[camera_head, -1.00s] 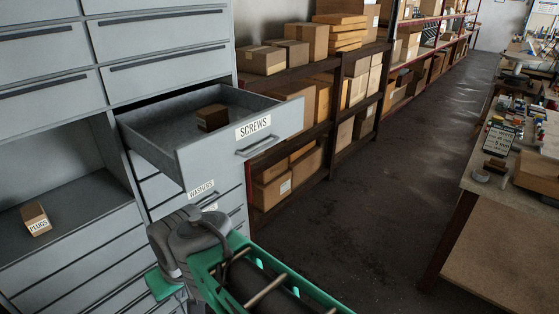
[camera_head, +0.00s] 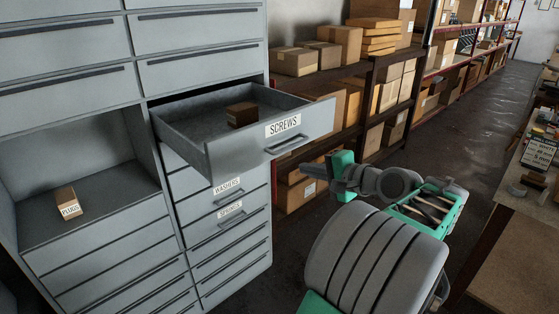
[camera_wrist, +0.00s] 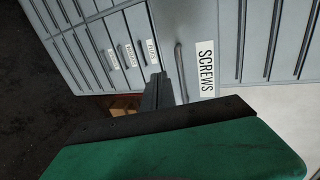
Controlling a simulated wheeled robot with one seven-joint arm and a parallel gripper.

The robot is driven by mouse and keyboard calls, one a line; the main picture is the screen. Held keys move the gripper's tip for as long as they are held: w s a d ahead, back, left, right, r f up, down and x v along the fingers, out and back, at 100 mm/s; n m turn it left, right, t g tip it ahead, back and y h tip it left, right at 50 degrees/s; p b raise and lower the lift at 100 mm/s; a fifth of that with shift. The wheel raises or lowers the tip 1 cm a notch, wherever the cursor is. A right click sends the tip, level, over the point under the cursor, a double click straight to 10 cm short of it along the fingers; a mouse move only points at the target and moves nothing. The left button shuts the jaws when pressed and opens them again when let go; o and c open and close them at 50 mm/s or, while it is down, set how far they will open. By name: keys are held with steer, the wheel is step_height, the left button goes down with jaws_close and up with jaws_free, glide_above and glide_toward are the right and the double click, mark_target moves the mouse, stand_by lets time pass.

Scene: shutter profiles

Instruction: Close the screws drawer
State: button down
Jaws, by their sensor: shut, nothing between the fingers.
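The screws drawer (camera_head: 240,157) is pulled out of the grey cabinet, with a small brown box (camera_head: 242,114) inside it. Its front carries a SCREWS label (camera_head: 283,125) and a bar handle (camera_head: 288,145). My gripper (camera_head: 311,168) is shut and empty, just to the right of and below the handle in the head view. In the wrist view, the dark fingers (camera_wrist: 157,84) point toward the drawer front, beside the handle (camera_wrist: 181,72) and the SCREWS label (camera_wrist: 205,69). I cannot tell whether the fingertips touch the front.
Closed drawers labelled WASHERS (camera_head: 227,186) and SPRINGS (camera_head: 230,210) lie below. An open compartment on the left holds a box marked PLUGS (camera_head: 68,202). Shelves with cartons (camera_head: 338,42) stand behind the drawer. A workbench (camera_head: 508,178) stands at right, with bare floor between.

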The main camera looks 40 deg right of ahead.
mark_target(272, 159)
steer(key=x, duration=0.3)
steer(key=p+x, duration=0.1)
steer(key=x, duration=0.3)
steer(key=r+p+x, duration=0.1)
steer(key=x, duration=0.3)
steer(key=shift+w, duration=0.3)
